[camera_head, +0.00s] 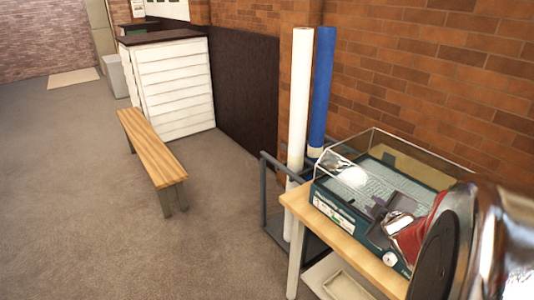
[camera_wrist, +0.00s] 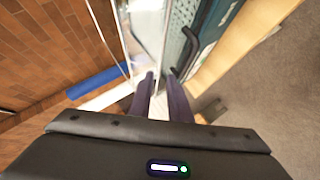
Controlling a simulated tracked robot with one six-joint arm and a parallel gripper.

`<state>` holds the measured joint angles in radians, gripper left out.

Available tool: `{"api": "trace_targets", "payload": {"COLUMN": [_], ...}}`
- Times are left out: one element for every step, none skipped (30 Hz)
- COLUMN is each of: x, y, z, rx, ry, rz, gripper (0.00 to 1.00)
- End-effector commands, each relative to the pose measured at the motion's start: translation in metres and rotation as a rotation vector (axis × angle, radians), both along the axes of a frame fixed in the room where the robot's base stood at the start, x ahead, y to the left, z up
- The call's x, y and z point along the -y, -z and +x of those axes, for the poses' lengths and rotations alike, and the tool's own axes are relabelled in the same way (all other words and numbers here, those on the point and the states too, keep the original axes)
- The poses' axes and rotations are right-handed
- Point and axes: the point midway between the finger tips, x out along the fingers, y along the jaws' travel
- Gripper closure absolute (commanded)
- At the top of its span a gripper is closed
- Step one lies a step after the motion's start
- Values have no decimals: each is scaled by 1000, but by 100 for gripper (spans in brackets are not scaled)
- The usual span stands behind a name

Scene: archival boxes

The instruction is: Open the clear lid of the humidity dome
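The humidity dome has a teal base (camera_head: 338,208) on a wooden table. Its clear lid (camera_head: 345,160) is a see-through box sitting over the base and looks closed. In the wrist view, the lid's clear wall (camera_wrist: 148,28) is at top centre and the teal base (camera_wrist: 212,22) is to its right. A dark curved handle (camera_wrist: 190,44) shows on the dome's side. My gripper (camera_head: 383,210) is at the dome's front side. In the wrist view, my gripper's fingertips (camera_wrist: 161,76) are apart, the right one close to the handle's lower end. I cannot tell whether they touch.
A wooden table (camera_head: 300,205) carries the dome. A white roll (camera_head: 300,95) and a blue roll (camera_head: 322,90) stand in a dark metal rack (camera_head: 268,190) behind it, by the brick wall. A wooden bench (camera_head: 150,145) stands to the left. Floor between bench and table is clear.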

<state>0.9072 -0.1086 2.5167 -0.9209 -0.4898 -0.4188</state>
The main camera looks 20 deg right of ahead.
Motion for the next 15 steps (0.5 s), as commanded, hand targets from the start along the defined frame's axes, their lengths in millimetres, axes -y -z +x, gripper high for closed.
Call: {"api": "trace_targets", "payload": {"x": [7, 10, 12, 13, 15, 16, 16, 17, 17, 17, 17, 17, 16, 16, 16], "y": [8, 11, 16, 19, 22, 25, 27, 29, 32, 33, 35, 37, 38, 39, 41], "z": [-6, -8, -11, -13, -16, -19, -21, -23, -26, -28, -30, -32, -34, -36, -38], "rx": [1, 5, 11, 15, 20, 28, 33, 38, 45, 50, 56, 63, 68, 73, 79], "ry": [-19, -35, -57, -75, -91, -112, -126, -138, -154, -166, -175, -187, -197, -205, -217], "rz": [-6, -13, -21, -25, -29, -34, -36, -39, -41, -43, -44, -45, -45, -46, -47], "gripper": [83, 83, 83, 83, 83, 83, 83, 83, 83, 83, 83, 83, 83, 83, 83]}}
